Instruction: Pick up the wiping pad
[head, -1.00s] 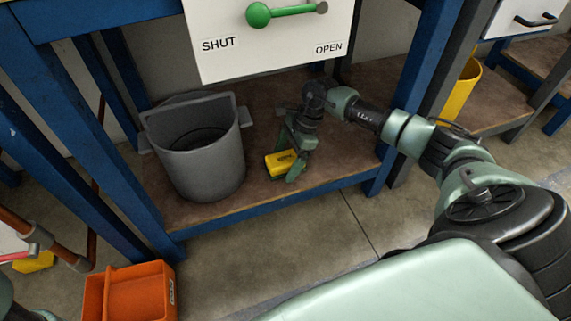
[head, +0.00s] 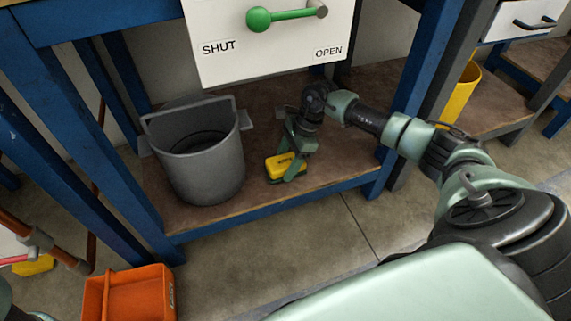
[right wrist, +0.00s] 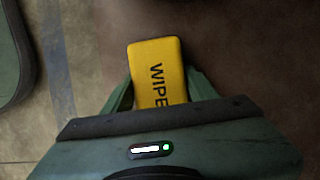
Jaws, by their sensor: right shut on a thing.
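The wiping pad (head: 279,166) is a small yellow block on the brown lower shelf, right of the grey bucket. In the right wrist view the pad (right wrist: 156,66) shows black lettering reading "WIPE", with its near end hidden by my gripper body. My right gripper (head: 289,169) reaches down to the pad, its fingers on either side of it. In the right wrist view the right gripper (right wrist: 157,90) is shut on the pad's sides. I cannot tell whether the pad touches the shelf. My left gripper is not in view.
The grey bucket (head: 204,165) stands close left of the pad. A white panel (head: 272,60) marked SHUT and OPEN, with a green lever (head: 285,17), hangs above. Blue bench legs (head: 405,100) flank the shelf (head: 330,165). An orange bin (head: 135,295) sits on the floor at lower left.

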